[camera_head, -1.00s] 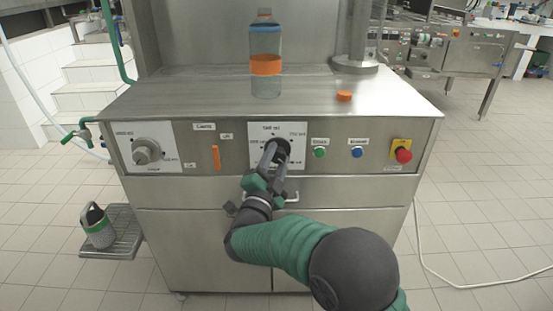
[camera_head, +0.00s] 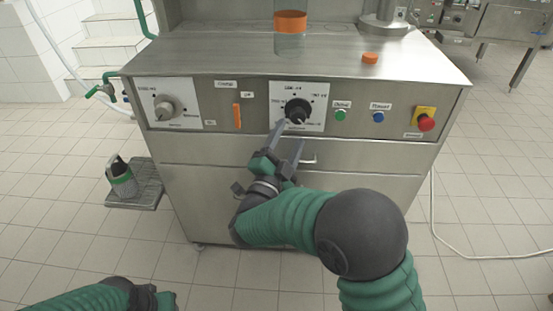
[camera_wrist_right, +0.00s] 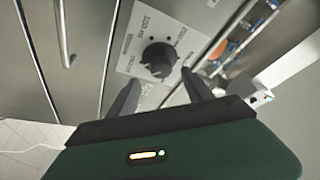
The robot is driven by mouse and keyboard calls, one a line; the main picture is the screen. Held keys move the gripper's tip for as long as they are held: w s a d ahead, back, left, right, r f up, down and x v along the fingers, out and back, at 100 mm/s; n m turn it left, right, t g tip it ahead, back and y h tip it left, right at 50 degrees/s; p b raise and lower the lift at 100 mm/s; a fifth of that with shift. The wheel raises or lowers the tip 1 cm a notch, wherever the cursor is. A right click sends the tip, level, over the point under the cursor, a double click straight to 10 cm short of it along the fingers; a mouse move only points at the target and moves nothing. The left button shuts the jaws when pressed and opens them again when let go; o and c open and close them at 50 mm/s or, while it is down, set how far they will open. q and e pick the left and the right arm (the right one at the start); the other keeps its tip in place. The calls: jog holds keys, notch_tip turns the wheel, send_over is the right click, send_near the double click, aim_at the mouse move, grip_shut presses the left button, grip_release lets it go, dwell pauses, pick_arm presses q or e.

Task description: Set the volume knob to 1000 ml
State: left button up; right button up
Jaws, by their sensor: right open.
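The volume knob (camera_head: 297,110) is black and sits on a white dial plate (camera_head: 317,92) on the machine's front panel. Small volume labels surround it, too blurred to read surely. A light mark shows near the knob's lower edge, but its exact setting is unclear. In the right wrist view the knob (camera_wrist_right: 160,58) lies beyond and between the fingers. My right gripper (camera_head: 288,139) is open and empty, just below and in front of the knob, apart from it. My left arm enters at the lower left; its gripper (camera_head: 165,300) is mostly cut off by the frame.
A grey knob (camera_head: 165,108) is at the panel's left. A green button (camera_head: 340,115), a blue button (camera_head: 377,117) and a red stop button (camera_head: 426,123) are to the right. A drawer handle (camera_head: 309,158) is below.

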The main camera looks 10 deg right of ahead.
jog(key=p+v, duration=0.1)
jog(key=v, duration=0.9)
jog(key=shift+f, duration=0.15)
